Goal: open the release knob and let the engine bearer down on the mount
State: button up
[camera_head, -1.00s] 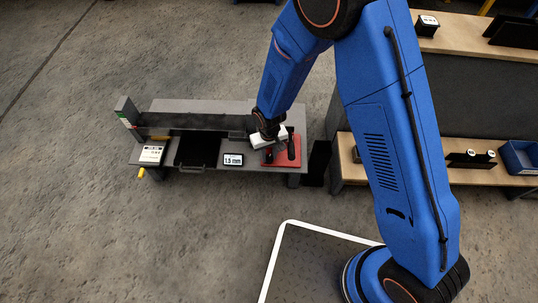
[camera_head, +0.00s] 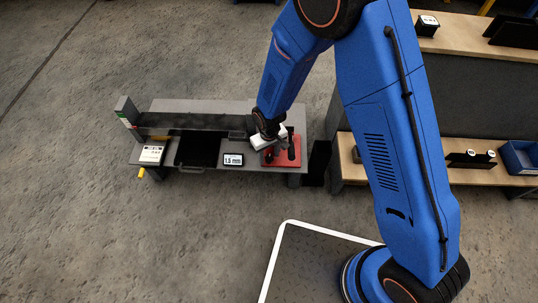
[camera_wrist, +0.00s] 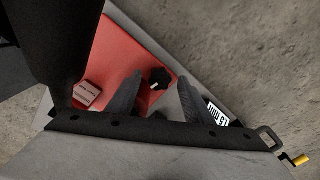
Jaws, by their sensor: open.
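A black knob (camera_wrist: 159,78) with a white mark sits at the edge of the red plate (camera_wrist: 115,52) in the wrist view. My gripper (camera_wrist: 159,84) is open, with one finger on each side of the knob in the picture; I cannot tell whether either touches it. In the head view my gripper (camera_head: 276,149) is over the red plate (camera_head: 296,158) at the bench's right end and hides part of it. A long dark bar (camera_head: 185,122) lies along the bench; I cannot tell whether it is the engine bearer. The mount is not clearly identifiable.
A 1.5 mm display (camera_head: 233,159) stands left of the red plate and shows in the wrist view (camera_wrist: 217,114). A dark upright post (camera_head: 292,149) stands on the plate. A yellow handle (camera_head: 141,172) sticks out at the bench's left. Shelving (camera_head: 470,180) stands right.

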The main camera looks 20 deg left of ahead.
aim_at(269, 157)
notch_tip(269, 157, up, 17)
jog(key=shift+r, duration=0.2)
dwell(0.6)
dwell(0.4)
